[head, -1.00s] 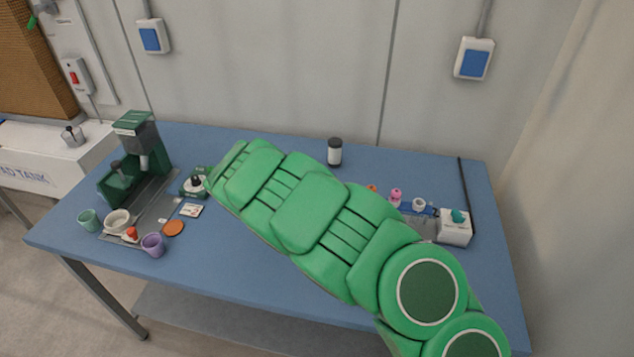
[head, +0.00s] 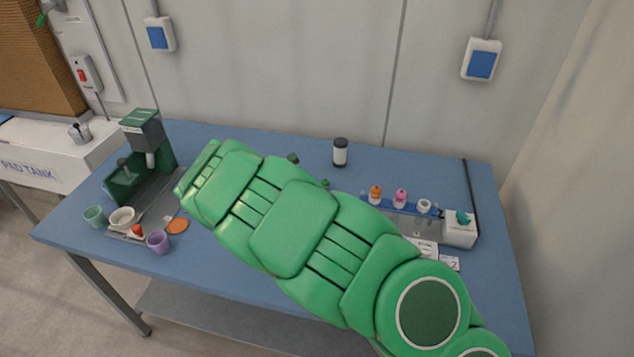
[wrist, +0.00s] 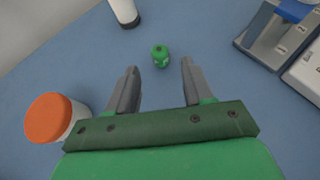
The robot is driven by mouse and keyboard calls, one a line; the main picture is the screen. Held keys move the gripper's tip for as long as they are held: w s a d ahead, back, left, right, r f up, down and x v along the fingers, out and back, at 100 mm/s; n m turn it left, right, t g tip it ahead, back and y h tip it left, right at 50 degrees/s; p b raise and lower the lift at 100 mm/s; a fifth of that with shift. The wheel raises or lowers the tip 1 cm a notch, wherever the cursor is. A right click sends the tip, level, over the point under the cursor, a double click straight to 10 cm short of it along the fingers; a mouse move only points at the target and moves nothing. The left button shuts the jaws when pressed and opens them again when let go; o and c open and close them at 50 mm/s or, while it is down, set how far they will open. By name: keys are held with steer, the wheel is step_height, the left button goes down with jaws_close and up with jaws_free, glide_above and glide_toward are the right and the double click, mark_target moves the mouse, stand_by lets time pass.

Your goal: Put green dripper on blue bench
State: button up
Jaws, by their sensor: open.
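The green dripper (wrist: 160,56) is a small green bottle with a pale mark. It rests on the blue bench (wrist: 205,30), just beyond my fingertips and between their lines, touching neither finger. In the head view only a small green bit of the dripper (head: 325,184) shows past my arm's edge. The blue bench (head: 240,285) fills the middle of the head view. My gripper (wrist: 160,80) is open, with nothing between its fingers. In the head view my green arm covers most or all of it.
An orange-lidded jar (wrist: 52,118) stands close left of my fingers. A white bottle (head: 340,153) stands behind the dripper. A rack (head: 405,222) with orange, pink and white-topped bottles is at right. A green machine (head: 140,160) and cups (head: 157,242) stand at left.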

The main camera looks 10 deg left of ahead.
steer(key=shift+v, duration=2.7)
